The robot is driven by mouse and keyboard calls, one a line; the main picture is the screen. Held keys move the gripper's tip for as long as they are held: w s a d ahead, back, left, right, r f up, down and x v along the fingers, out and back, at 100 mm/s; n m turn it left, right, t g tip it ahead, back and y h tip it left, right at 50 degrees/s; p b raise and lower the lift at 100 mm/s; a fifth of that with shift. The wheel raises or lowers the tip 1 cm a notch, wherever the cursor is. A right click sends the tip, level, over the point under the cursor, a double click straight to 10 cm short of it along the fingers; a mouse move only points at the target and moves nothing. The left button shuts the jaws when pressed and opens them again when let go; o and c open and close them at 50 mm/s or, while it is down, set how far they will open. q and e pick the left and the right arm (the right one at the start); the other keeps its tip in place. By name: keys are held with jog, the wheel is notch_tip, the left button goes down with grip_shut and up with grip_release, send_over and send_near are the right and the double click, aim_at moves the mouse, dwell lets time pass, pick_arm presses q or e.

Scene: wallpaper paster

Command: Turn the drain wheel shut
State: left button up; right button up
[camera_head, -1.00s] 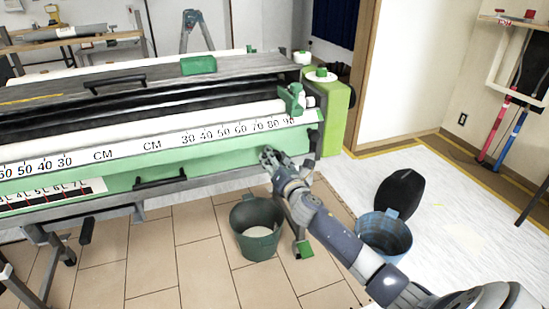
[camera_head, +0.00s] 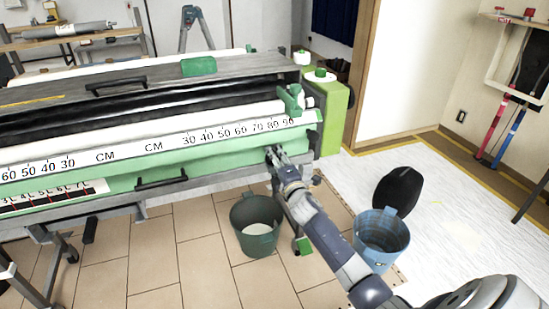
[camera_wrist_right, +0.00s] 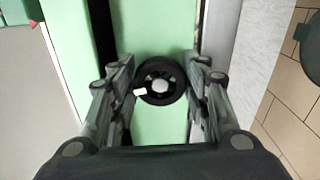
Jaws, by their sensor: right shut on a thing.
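The drain wheel (camera_wrist_right: 160,82) is a small black spoked wheel with a grey hub, set on the green panel in the right wrist view. A small white mark shows at its lower left rim. My right gripper (camera_wrist_right: 165,92) has one finger on each side of the wheel and is shut on it. In the head view my right gripper (camera_head: 274,153) is at the machine's green front panel (camera_head: 215,160), near its right end, and it hides the wheel there. My left gripper is not in view.
The wallpaper paster's green end housing (camera_head: 332,118) is just right of my gripper. A dark green bucket (camera_head: 257,226) stands on the floor below, and a blue bucket (camera_head: 381,240) stands right of my arm. A black rounded object (camera_head: 398,190) is behind the blue bucket.

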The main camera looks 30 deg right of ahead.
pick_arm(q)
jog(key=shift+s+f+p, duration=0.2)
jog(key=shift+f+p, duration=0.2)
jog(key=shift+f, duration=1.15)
pick_arm(e)
jog(key=shift+m, duration=1.5)
jog(key=o, duration=1.1)
jog(key=shift+d, duration=0.1)
jog(key=v, duration=1.2)
